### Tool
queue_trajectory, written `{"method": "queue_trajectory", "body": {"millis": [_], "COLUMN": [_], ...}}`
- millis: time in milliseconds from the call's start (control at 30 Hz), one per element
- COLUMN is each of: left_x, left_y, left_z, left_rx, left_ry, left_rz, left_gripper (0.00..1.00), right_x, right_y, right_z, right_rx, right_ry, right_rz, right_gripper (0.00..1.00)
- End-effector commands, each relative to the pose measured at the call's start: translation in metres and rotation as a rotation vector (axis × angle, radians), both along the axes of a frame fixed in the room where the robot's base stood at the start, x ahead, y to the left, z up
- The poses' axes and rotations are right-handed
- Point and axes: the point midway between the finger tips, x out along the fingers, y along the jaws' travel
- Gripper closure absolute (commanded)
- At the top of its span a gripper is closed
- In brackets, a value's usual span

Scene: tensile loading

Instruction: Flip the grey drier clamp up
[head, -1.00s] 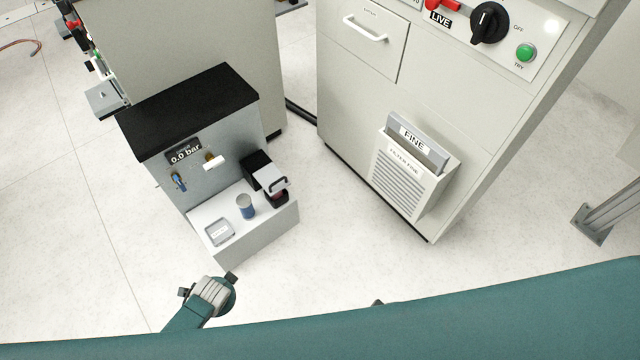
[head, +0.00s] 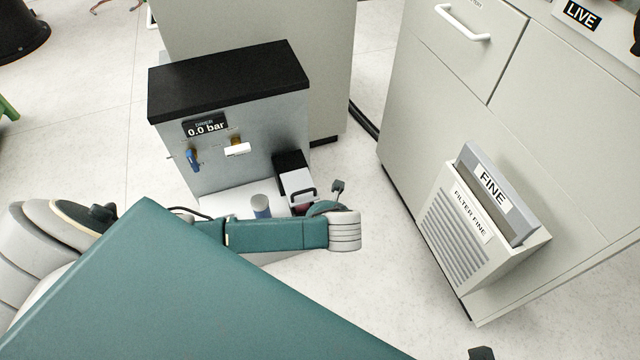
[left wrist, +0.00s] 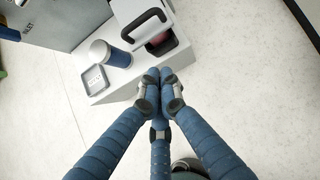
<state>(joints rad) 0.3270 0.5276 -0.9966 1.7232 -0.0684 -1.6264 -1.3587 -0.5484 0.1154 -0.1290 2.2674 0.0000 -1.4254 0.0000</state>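The grey drier clamp (head: 296,181) is at the right end of the drier's shelf, with a black loop handle (head: 303,195). It lies down over a dark red part. In the left wrist view the clamp (left wrist: 150,12) and its handle (left wrist: 143,26) are at the top. My left gripper (left wrist: 160,74) has its blue fingers together at the tips, with nothing visible between them. In that picture the tips are just below the clamp, apart from the handle. My left forearm hides part of the shelf in the head view. Only a dark bit, perhaps my right gripper (head: 481,353), shows at the bottom edge.
The drier (head: 240,160) has a black top and a 0.0 bar display. A cabinet with a FINE filter holder (head: 470,225) stands right. Floor between is clear.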

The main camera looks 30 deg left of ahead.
Motion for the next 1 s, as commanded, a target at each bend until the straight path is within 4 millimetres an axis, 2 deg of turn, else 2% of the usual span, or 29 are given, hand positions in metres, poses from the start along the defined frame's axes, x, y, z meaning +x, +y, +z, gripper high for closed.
{"method": "queue_trajectory", "body": {"millis": [367, 567, 667, 767, 1000], "left_x": [0.002, 0.011, 0.020, 0.029, 0.038], "left_y": [0.003, 0.015, 0.025, 0.036, 0.045], "left_z": [-0.005, -0.026, -0.046, -0.064, -0.080], "left_rx": [-0.001, 0.000, -0.001, 0.001, -0.001], "left_ry": [-0.001, -0.001, -0.001, -0.001, -0.001], "left_rz": [0.003, 0.006, 0.007, 0.006, 0.004], "left_gripper": [1.00, 1.00, 1.00, 1.00, 1.00], "right_x": [0.000, -0.008, -0.012, -0.012, 0.035], "right_y": [0.000, -0.002, -0.003, -0.003, 0.011], "right_z": [0.007, 0.037, 0.039, 0.027, 0.039], "right_rx": [0.000, 0.001, 0.001, 0.000, 0.037], "right_ry": [-0.007, -0.025, -0.029, -0.025, -0.205], "right_rz": [0.000, -0.002, -0.003, -0.004, 0.011], "right_gripper": [0.60, 0.60, 0.60, 0.60, 0.60]}}
